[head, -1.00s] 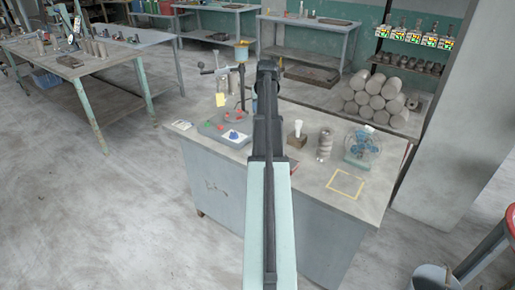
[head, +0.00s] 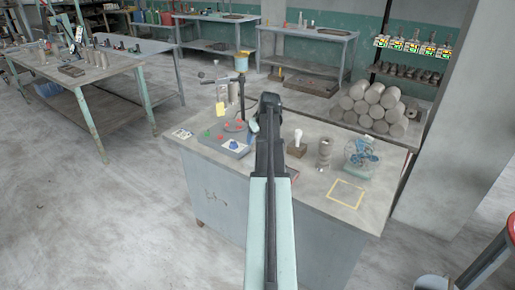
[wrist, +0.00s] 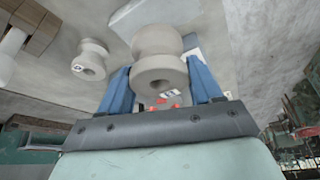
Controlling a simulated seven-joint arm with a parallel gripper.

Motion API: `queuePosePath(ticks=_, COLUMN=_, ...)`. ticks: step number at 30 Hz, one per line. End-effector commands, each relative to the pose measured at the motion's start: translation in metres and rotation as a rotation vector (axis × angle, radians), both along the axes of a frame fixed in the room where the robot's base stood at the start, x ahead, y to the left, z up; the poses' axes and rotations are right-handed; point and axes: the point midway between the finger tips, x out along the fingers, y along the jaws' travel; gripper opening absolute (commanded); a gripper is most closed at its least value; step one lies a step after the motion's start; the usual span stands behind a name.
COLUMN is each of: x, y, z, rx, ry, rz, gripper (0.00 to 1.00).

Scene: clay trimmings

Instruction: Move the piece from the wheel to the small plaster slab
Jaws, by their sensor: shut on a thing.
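My gripper (wrist: 160,78) has its two blue fingers on either side of a grey, spool-shaped clay piece (wrist: 162,42) with a narrow waist and a small printed label on its near end. It is shut on this piece. In the head view my arm hides the fingers and the held piece. A pale flat slab (wrist: 140,14) shows behind the piece in the wrist view; I cannot tell if it is the small plaster slab. I cannot make out the wheel for certain.
A second labelled spool-shaped piece (wrist: 90,62) stands left of my gripper; a similar one shows on the bench (head: 324,154). A block with a white knob (head: 297,145), a clear container with blue contents (head: 361,154) and a yellow outline (head: 345,194) lie right of my arm.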

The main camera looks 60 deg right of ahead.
Motion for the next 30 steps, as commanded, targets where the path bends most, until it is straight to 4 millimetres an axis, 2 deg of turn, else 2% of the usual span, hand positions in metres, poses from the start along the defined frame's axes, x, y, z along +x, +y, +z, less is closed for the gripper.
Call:
queuePosePath(ticks=8, x=0.000, y=0.000, z=-0.021, rx=0.000, ry=0.000, rz=0.000, gripper=0.24)
queuePosePath(ticks=15, x=0.000, y=0.000, z=-0.046, rx=0.000, ry=0.000, rz=-0.001, gripper=0.24)
queuePosePath(ticks=28, x=0.000, y=0.000, z=-0.051, rx=-0.001, ry=-0.002, rz=-0.001, gripper=0.24)
queuePosePath(ticks=29, x=0.000, y=0.000, z=-0.051, rx=-0.001, ry=-0.001, rz=-0.001, gripper=0.67)
queuePosePath(ticks=30, x=0.000, y=0.000, z=-0.050, rx=-0.001, ry=-0.001, rz=-0.001, gripper=0.71)
